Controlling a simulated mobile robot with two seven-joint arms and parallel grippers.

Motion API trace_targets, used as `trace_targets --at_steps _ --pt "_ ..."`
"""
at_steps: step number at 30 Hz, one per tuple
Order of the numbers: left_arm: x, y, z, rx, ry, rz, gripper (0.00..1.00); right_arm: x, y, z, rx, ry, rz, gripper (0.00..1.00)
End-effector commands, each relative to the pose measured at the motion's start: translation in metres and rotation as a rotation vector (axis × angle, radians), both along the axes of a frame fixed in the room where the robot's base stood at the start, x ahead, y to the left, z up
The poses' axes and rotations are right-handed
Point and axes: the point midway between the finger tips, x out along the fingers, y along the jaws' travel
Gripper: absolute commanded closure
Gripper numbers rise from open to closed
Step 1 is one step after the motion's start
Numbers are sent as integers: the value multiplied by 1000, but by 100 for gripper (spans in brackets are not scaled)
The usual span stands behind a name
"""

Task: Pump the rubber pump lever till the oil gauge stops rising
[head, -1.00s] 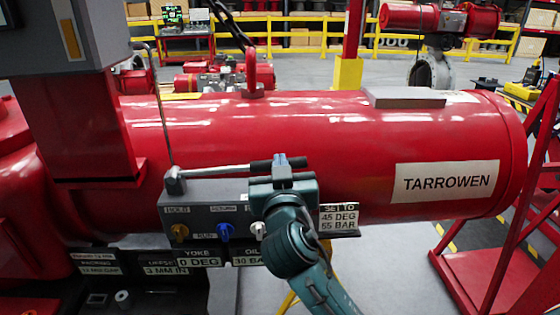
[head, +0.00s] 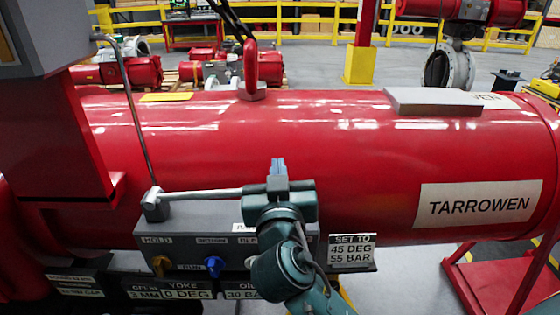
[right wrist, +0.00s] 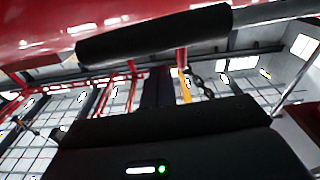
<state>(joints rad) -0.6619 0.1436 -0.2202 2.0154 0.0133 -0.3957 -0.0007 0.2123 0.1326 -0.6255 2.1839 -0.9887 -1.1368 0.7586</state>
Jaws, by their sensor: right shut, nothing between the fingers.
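The pump lever (head: 205,193) is a pale metal rod running right from a grey pivot on the control block (head: 185,220). It lies nearly level. Its black rubber grip (right wrist: 150,35) crosses the top of the right wrist view; in the head view my gripper hides it. My right gripper (head: 278,168) is at the lever's right end, its fingers shut and pointing up. I cannot tell whether it touches the grip. The oil readout (head: 241,292) shows 30 BAR, partly covered by my arm. My left gripper is not in view.
A red cylinder (head: 300,140) marked TARROWEN fills the space behind the block. The set-to plate (head: 351,250) reads 45 DEG, 55 BAR. The yoke readout (head: 188,292) shows 0 DEG. Yellow and blue knobs (head: 214,266) sit on the block. A thin upright rod (head: 130,110) rises behind the pivot.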

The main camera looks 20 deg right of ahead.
Motion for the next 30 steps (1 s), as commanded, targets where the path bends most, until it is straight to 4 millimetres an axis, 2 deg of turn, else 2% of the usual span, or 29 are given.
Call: trace_targets --at_steps 1,4,9,17,22,27,30 --pt "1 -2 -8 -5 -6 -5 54 -5 2 -12 0 -1 0 100" --pt "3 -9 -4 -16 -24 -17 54 -12 4 -20 -1 -1 -3 100" --pt "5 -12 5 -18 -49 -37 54 -17 6 -23 0 -2 -5 100" --pt "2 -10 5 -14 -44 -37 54 -17 6 -22 0 -1 -5 100" --pt "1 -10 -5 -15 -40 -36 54 -17 6 -28 13 -4 -5 100" --pt "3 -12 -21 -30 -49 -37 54 -17 5 -45 61 -17 -5 100" --pt "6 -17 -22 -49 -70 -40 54 -17 3 -53 92 -24 -7 100"
